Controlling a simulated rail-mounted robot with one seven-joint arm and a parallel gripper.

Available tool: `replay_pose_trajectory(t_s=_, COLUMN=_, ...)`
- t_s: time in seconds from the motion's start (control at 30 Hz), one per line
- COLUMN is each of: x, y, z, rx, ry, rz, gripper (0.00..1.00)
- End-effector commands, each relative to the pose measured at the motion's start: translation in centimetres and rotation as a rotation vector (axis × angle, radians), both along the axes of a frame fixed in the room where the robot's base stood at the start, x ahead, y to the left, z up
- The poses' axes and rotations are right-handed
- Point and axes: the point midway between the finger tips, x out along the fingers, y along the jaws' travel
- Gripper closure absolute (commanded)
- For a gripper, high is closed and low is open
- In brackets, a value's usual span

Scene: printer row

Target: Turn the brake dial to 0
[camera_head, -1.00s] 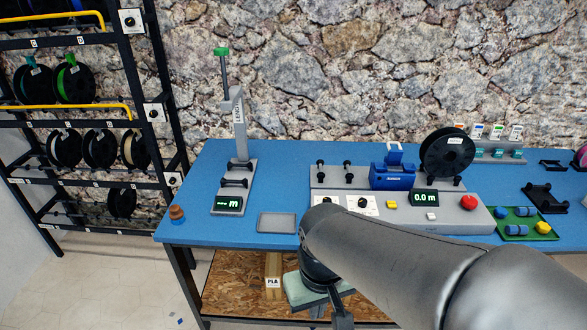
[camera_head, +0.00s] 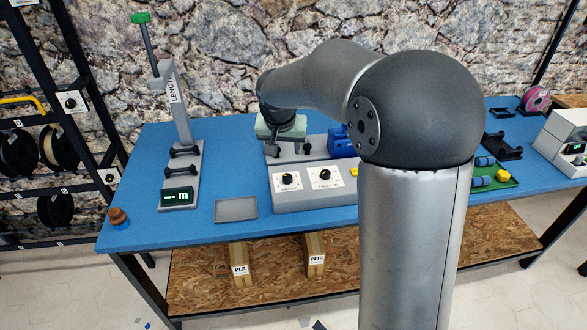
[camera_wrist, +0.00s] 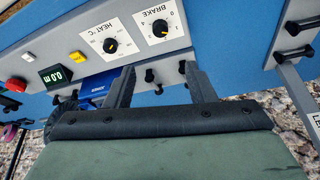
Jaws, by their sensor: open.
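The brake dial (camera_head: 287,178) is a black knob on a white label plate at the left of the grey console's front face. It also shows in the wrist view (camera_wrist: 160,28), on a plate reading BRAKE with numbers around it. Its pointer setting is too small to read surely. My gripper (camera_head: 290,150) hangs above the console, behind the dial in the head view. In the wrist view my gripper (camera_wrist: 157,70) has its two dark fingers apart with nothing between them, and the brake dial lies beyond the fingertips, apart from them.
The heat dial (camera_wrist: 110,45) sits beside the brake dial. Black pegs stand on the console near my fingers. The blue unit (camera_head: 342,142) is close by. A grey tray (camera_head: 236,209) lies left of the console. The length gauge (camera_head: 180,150) stands farther left.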

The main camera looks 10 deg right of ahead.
Motion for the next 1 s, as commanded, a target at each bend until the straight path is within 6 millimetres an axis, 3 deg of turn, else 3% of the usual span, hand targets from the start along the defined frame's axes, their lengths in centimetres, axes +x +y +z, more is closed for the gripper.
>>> replay_pose_trajectory(t_s=0.6, x=4.4, y=-1.6, z=-11.8, rx=0.0, ry=0.006, rz=0.001, gripper=0.5)
replay_pose_trajectory(t_s=0.8, x=5.4, y=-1.9, z=-14.2, rx=0.0, ry=0.003, rz=0.002, gripper=0.5)
replay_pose_trajectory(t_s=1.0, x=5.8, y=-2.1, z=-15.1, rx=0.0, ry=0.003, rz=0.002, gripper=0.5)
